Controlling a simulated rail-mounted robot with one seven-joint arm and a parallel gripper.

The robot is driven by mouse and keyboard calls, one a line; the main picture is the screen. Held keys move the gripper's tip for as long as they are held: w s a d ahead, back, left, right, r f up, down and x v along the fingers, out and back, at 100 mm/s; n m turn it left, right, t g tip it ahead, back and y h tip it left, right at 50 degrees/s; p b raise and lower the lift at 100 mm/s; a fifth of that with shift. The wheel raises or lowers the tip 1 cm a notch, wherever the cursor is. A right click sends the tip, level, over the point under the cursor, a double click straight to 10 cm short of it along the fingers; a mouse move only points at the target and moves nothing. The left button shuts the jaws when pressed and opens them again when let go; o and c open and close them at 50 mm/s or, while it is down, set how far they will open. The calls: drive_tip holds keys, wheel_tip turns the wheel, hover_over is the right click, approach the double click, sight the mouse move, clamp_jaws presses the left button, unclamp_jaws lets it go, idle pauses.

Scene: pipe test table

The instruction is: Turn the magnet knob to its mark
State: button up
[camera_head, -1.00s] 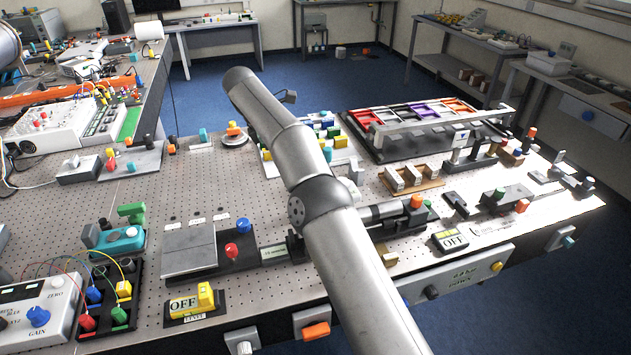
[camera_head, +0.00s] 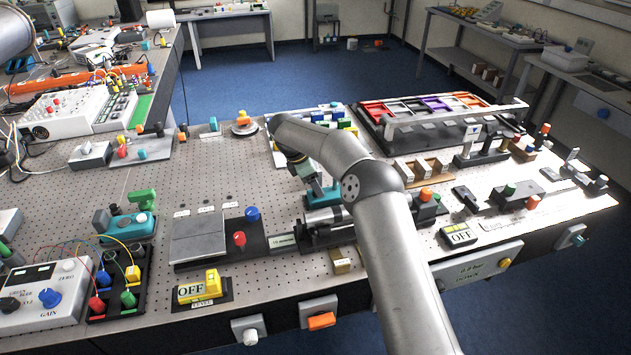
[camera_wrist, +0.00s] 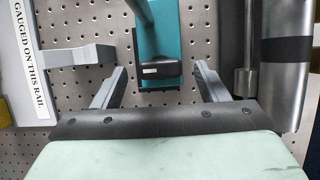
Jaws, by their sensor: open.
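A teal block (camera_wrist: 160,35) stands on the perforated plate at the top middle of the wrist view, with a teal rod beside it. A black knob (camera_wrist: 158,69) with a small white mark sits on its near face; it looks like the magnet knob. My gripper (camera_wrist: 160,68) is open, one finger on each side of the knob, with gaps on both sides. In the head view, my gripper (camera_head: 308,178) points down over the teal block (camera_head: 323,192), partly hiding it. The knob itself cannot be made out there, and its target mark is not clear.
A grey bracket (camera_wrist: 75,56) and a rail label (camera_wrist: 30,60) lie left. In the head view, a dark-based cylinder fixture (camera_head: 328,228) is just in front; a red knob (camera_head: 239,239) is left.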

drive_tip(key=shift+d+f, duration=0.2)
drive_tip(key=shift+f, duration=0.4)
drive_tip(key=c, duration=1)
